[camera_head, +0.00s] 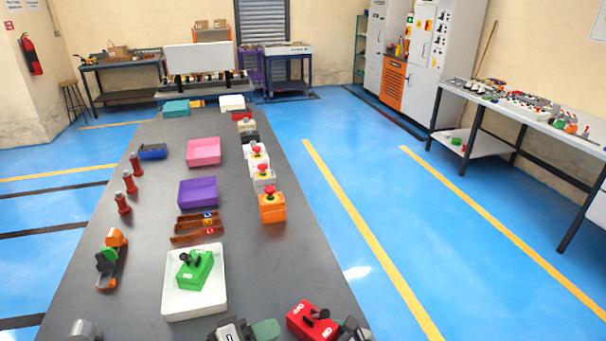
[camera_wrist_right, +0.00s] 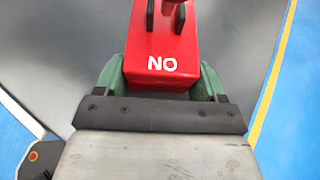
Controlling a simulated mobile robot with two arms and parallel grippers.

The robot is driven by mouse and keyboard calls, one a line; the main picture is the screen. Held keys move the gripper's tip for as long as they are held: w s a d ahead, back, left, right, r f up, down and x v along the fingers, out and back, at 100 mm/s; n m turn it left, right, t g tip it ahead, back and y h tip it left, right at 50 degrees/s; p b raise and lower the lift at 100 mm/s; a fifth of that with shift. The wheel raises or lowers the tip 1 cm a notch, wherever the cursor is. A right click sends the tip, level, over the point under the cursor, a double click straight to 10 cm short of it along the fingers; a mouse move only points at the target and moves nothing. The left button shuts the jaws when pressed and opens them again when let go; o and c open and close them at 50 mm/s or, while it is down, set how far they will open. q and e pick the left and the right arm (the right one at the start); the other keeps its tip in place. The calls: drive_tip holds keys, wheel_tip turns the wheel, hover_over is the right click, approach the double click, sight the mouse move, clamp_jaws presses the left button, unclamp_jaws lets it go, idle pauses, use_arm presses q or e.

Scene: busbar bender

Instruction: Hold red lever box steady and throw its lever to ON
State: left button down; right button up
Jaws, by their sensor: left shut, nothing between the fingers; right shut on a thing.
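In the right wrist view the box (camera_wrist_right: 160,45) shows white lettering that reads "NO" from this side. I cannot tell the lever's exact setting. My right gripper (camera_wrist_right: 162,80) has its green fingers on both sides of the box and is shut on it; only a dark part of it shows in the head view. My left gripper (camera_head: 266,329) is shut and empty, just left of the red box and apart from it.
A white tray (camera_head: 172,303) with a green lever box (camera_head: 196,270) stands left of the red box. Behind are an orange emergency-stop box (camera_head: 272,210), a purple box (camera_head: 198,192) and brown bars (camera_head: 196,238). An orange and green tool (camera_head: 108,262) lies at the left.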

drive_tip(key=o, duration=1.2)
